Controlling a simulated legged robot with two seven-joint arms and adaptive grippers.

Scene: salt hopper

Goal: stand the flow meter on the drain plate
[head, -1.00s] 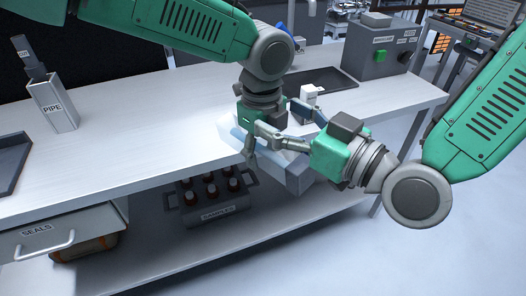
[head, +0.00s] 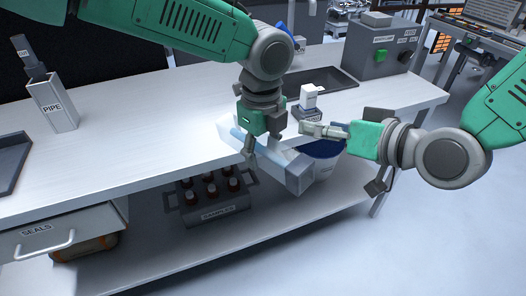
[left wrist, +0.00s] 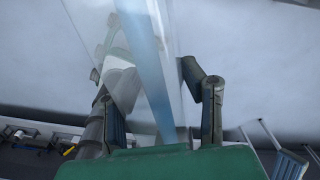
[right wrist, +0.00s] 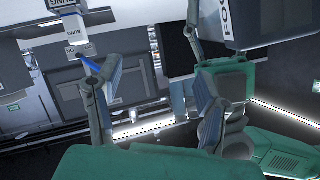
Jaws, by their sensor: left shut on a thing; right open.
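The flow meter (head: 296,174) is a long clear block with a blue tube inside and grey ends. It is tilted in the head view at the table's front edge. My left gripper (head: 250,150) is shut on it; the clear body and blue tube (left wrist: 150,70) show between its fingers in the left wrist view. In the right wrist view its grey end (right wrist: 270,22) carries a partly cut-off label. My right gripper (head: 308,129) is open and empty, just right of the flow meter. A dark flat tray (head: 333,83) at the back right may be the drain plate.
A white bung on a labelled block (head: 309,100) stands before the dark tray. A blue bucket (head: 325,150) is below the front edge. A pipe holder (head: 55,105) stands at left, a control box (head: 380,52) at back right. The middle left tabletop is clear.

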